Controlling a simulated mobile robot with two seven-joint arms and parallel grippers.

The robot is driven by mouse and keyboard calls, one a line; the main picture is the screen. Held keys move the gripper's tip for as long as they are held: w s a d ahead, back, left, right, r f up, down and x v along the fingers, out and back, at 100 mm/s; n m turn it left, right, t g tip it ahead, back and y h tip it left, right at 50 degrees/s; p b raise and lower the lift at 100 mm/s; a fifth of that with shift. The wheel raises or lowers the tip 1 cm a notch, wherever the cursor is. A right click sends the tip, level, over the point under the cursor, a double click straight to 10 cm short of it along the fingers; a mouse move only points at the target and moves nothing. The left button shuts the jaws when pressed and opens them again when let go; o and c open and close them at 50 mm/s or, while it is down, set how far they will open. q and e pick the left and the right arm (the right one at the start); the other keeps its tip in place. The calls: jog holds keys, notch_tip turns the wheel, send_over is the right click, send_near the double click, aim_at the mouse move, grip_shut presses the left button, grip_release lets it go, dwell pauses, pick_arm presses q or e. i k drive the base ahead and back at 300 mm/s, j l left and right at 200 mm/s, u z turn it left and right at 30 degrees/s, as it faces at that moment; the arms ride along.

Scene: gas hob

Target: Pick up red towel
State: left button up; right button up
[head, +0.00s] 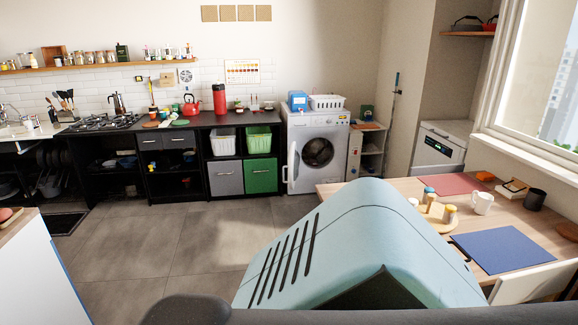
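I cannot make out a red towel for certain. A flat, dull red rectangle (455,184) lies on the wooden table at the right, and it looks like a cloth or placemat. A small orange-red item (151,124) lies on the dark counter, too small to identify. Neither of my grippers shows in the head view, so their state is hidden.
The wooden table (400,187) also holds a blue mat (502,250), a white mug (482,203), a dark cup (535,199) and jars. A gas hob (104,123), red kettle (190,106) and washing machine (317,155) line the back wall. Grey floor (190,240) is clear.

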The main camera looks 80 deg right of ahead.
aim_at(312, 161)
jog(key=z, duration=2.8)
jog(key=i+j+u, duration=0.4)
jog(key=i+u, duration=0.2)
jog(key=i, duration=0.2)
jog(key=i+u, duration=0.3)
jog(key=i, duration=0.15)
jog(key=i+j+z, duration=0.1)
jog(key=i, duration=0.6)
jog(key=i+j+z, duration=0.1)
jog(key=i, duration=0.6)
jog(key=i+z, duration=0.3)
jog(key=i, duration=0.35)
jog(key=i+j+z, duration=0.15)
jog(key=i+z, duration=0.15)
jog(key=i, duration=0.35)
jog(key=i+l+z, duration=0.1)
jog(key=i+z, duration=0.4)
jog(key=i+j+z, duration=0.1)
jog(key=i+z, duration=0.4)
jog(key=i, duration=0.1)
